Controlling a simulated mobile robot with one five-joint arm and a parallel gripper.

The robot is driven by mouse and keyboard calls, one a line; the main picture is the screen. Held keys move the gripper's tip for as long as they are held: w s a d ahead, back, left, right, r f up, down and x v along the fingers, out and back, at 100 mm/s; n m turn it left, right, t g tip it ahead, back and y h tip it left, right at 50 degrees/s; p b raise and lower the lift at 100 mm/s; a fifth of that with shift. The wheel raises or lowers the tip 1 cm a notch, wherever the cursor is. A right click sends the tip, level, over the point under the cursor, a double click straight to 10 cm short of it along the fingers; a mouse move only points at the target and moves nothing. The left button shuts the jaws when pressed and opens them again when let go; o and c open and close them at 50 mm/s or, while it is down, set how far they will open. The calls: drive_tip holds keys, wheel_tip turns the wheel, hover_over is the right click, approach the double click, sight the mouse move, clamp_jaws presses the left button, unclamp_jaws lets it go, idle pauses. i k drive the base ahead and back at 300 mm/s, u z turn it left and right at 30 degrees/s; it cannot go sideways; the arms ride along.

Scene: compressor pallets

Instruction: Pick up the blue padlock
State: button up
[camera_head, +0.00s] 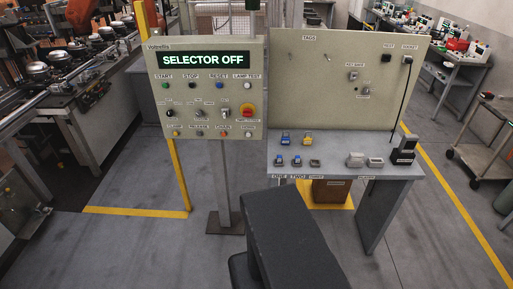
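Several small padlock-like items lie on the grey bench (345,174) below the tag board. In the back row, a blue one (285,138) sits at the left and a yellow one (307,139) sits to its right. In the front row are two small bluish, dark items (280,161) (297,160) and a grey-green one (315,163). They are too small to tell their details. A dark block, part of my own body, rises from the bottom edge in front of the bench. My gripper is not in view.
A control panel (207,90) reading "SELECTOR OFF" stands left of the bench on a post. A tag board (345,78) rises behind the bench, with a cable hanging at its right. A black device (403,151) stands at the bench's right end.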

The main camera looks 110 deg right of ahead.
sight(284, 140)
drive_tip(key=i, duration=0.95)
drive_tip(key=z, duration=1.1)
drive_tip(key=k, duration=0.15)
drive_tip(key=z, duration=2.25)
drive_tip(key=i, duration=1.5)
drive_tip(key=z, duration=0.1)
